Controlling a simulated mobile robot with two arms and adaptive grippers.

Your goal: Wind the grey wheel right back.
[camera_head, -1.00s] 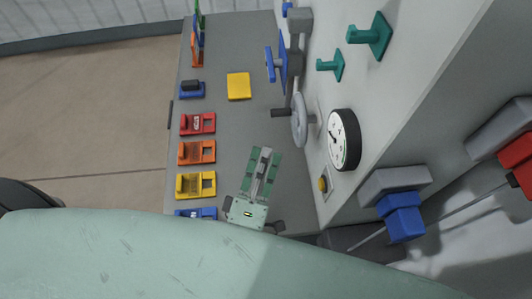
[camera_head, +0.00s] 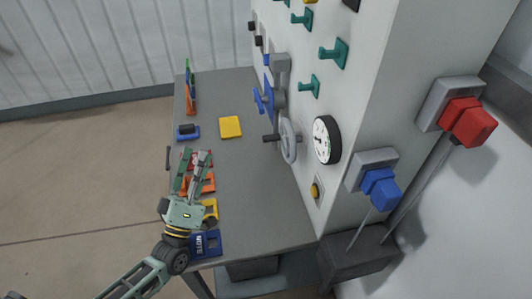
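The grey wheel (camera_head: 290,142) is mounted on the side of the pale panel, seen nearly edge-on. Its dark crank handle (camera_head: 270,138) sticks out to the left. My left gripper (camera_head: 196,154) is over the left part of the grey bench, left of the wheel and well apart from it. Its two green fingers are spread with nothing held between them. It covers part of the red and orange blocks below. My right gripper is not in view.
Teal hooks (camera_head: 335,53) stick out above. A yellow square (camera_head: 230,127) lies on the bench (camera_head: 262,200), whose middle is clear.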

